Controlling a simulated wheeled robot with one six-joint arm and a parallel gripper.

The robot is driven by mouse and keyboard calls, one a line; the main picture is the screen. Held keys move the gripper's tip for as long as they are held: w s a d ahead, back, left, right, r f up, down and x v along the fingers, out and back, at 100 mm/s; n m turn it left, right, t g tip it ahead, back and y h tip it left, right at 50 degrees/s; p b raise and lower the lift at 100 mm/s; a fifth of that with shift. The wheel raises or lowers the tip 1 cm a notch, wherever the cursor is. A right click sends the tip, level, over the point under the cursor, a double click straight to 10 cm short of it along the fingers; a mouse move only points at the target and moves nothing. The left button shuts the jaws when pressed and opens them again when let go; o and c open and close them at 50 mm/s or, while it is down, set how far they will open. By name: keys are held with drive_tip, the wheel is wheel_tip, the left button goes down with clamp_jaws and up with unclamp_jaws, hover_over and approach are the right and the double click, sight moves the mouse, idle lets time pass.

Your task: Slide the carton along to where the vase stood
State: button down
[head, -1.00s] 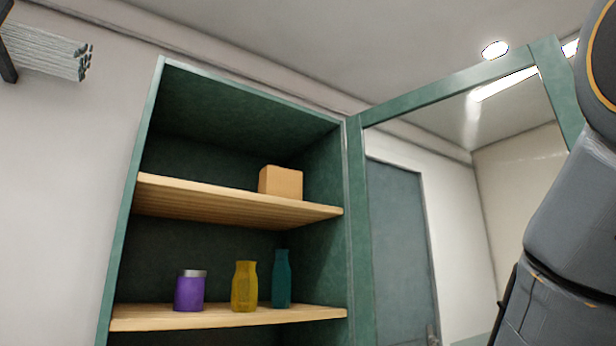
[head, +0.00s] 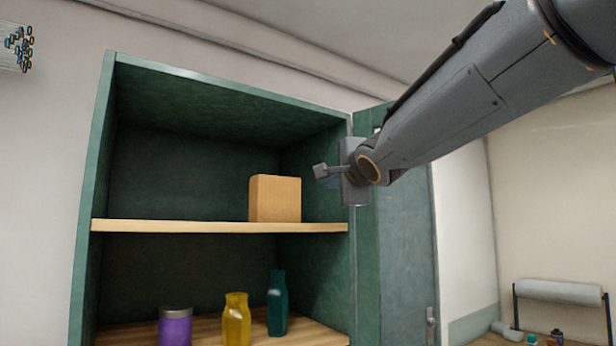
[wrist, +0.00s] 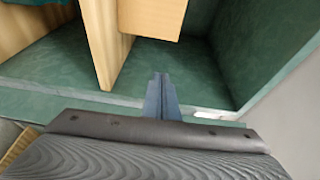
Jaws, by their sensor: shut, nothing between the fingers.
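The tan carton (head: 275,199) stands upright on the right part of the upper wooden shelf (head: 160,226) in the green cabinet. It also shows at the top edge of the wrist view (wrist: 151,14), partly cut off. My gripper (head: 318,171) is shut and empty, to the right of the carton and apart from it, by the cabinet's right side. In the wrist view its fingers (wrist: 161,90) are together, pointing toward the cabinet's inside, with a gap to the carton. No vase shows on the upper shelf; its left part is bare.
A purple jar (head: 175,327), a yellow bottle (head: 237,319) and a teal bottle (head: 277,304) stand on the lower shelf. The cabinet's right wall (head: 317,185) and open door (head: 403,260) are close to my arm. Rods (head: 17,47) show at the upper left.

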drive_tip(key=w+a+b, duration=0.6)
drive_tip(key=w+b, duration=0.1)
drive_tip(key=shift+w+r+b, duration=0.25)
drive_tip(key=shift+r+b, duration=0.05)
drive_tip(key=shift+r, duration=0.1)
idle(0.5)
drive_tip(key=shift+r, duration=0.1)
drive_tip(key=shift+s+a+b, duration=0.1)
drive_tip(key=shift+a+b, duration=0.05)
drive_tip(key=shift+b, duration=0.15)
